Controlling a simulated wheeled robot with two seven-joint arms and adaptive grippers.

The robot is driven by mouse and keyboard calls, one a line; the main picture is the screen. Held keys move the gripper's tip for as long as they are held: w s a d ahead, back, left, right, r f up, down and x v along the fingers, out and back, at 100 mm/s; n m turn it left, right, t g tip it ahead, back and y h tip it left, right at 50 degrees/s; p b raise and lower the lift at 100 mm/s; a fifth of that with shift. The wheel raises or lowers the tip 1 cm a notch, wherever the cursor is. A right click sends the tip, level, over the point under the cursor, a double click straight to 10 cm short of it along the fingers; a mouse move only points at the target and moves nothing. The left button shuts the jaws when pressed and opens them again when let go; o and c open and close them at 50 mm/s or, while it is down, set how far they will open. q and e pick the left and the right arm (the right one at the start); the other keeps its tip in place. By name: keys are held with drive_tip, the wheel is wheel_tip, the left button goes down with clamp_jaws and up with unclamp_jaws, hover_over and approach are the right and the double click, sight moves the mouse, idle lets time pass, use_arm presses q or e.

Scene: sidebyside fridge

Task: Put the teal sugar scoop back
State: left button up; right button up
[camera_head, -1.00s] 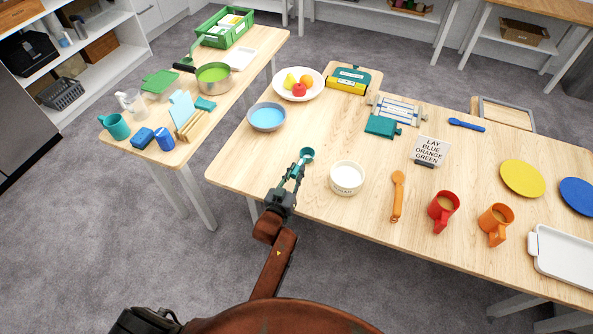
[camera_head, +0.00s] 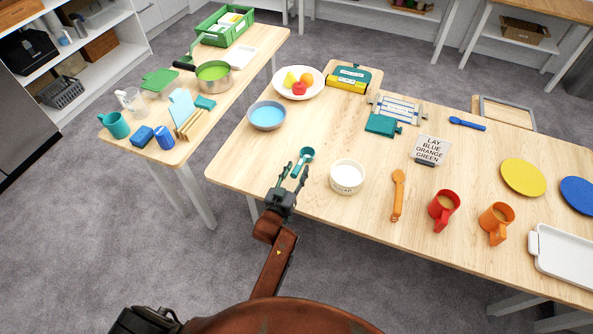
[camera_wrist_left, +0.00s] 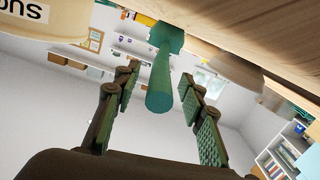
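The teal sugar scoop (camera_head: 307,154) lies at the near edge of the right table, left of the white sugar bowl (camera_head: 346,176), its handle pointing towards my left gripper (camera_head: 293,174). The gripper is open, with its fingers spread on either side of the handle. In the left wrist view, the scoop's round handle (camera_wrist_left: 160,88) sits between the two green-padded fingers of the gripper (camera_wrist_left: 163,90), with a gap on both sides. The sugar bowl (camera_wrist_left: 42,20) also shows there, partly cut off. My right gripper is not in view.
An orange spoon (camera_head: 397,195), red mug (camera_head: 443,210) and orange mug (camera_head: 494,222) are to the right. A blue bowl (camera_head: 267,116) and fruit plate (camera_head: 298,84) are behind. A sign (camera_head: 430,150) stands mid-table. The tabletop between the bowls is clear.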

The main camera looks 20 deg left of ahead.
use_arm(q)
wheel_tip(320, 180, up, 10)
drive_tip(key=shift+r, duration=0.1)
idle(0.5)
